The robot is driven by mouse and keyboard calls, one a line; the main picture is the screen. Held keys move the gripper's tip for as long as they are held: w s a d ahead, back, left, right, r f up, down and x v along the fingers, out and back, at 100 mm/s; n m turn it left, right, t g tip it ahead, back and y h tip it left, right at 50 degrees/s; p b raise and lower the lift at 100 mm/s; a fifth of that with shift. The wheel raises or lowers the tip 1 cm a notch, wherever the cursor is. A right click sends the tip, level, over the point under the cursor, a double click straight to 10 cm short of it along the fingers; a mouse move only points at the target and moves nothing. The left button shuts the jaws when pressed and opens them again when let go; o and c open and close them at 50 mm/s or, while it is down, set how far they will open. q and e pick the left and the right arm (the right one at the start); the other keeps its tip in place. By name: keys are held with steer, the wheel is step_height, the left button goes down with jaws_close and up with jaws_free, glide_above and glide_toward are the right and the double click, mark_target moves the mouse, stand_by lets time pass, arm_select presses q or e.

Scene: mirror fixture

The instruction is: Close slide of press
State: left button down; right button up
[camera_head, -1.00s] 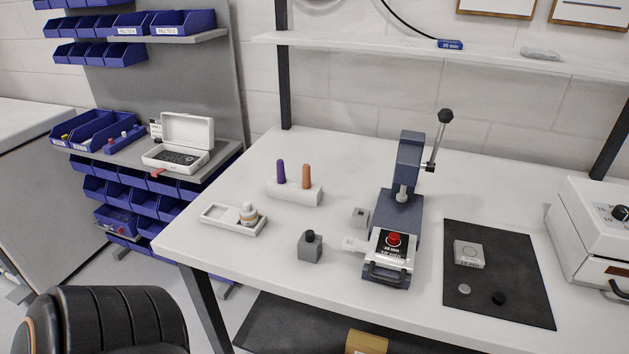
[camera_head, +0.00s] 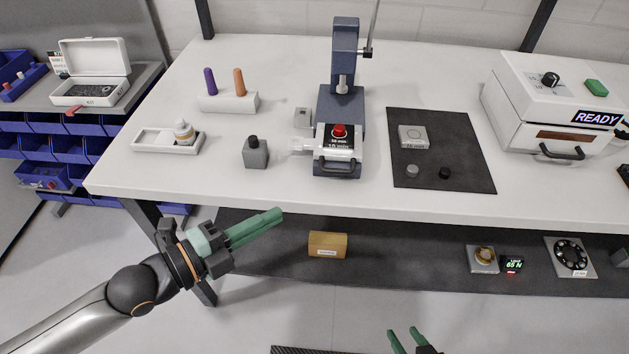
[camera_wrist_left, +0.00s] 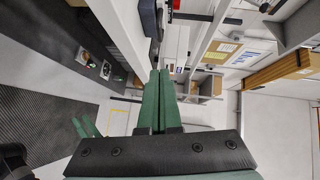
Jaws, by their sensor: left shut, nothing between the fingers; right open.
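The dark blue press (camera_head: 343,100) stands on the white table with its lever up. Its slide (camera_head: 337,158) is at the front, a pale plate with a black handle and a red knobbed part on top; it appears to stick out forward from the press column. My left gripper (camera_head: 279,213) is shut and empty in front of the table edge, below and left of the press. Its green fingers lie together in the left wrist view (camera_wrist_left: 156,75). My right gripper (camera_head: 405,333) is open at the bottom edge, apart from the press; most of it is cut off.
A grey block with a black knob (camera_head: 255,152) and a white tray (camera_head: 140,146) with a bottle stand left of the press. A black mat (camera_head: 465,150) and white heater-like box (camera_head: 545,115) are to the right. A lower shelf (camera_head: 400,262) runs beneath the tabletop.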

mark_target(332, 173)
arm_select(q)
steer(key=shift+w+a+p+x, duration=0.1)
steer(key=shift+w+a+x, duration=0.2)
steer(key=shift+x, duration=1.85)
steer(key=shift+w+a+p+x, duration=0.15)
steer(key=shift+w+a+x, duration=0.2)
steer(key=shift+x, duration=1.8)
steer(key=shift+w+a+p+x, duration=0.1)
steer(key=shift+w+a+x, duration=0.2)
steer(key=shift+x, duration=1.85)
arm_select(e)
steer(key=shift+r, duration=0.3)
arm_select(q)
steer(key=shift+f, duration=0.15)
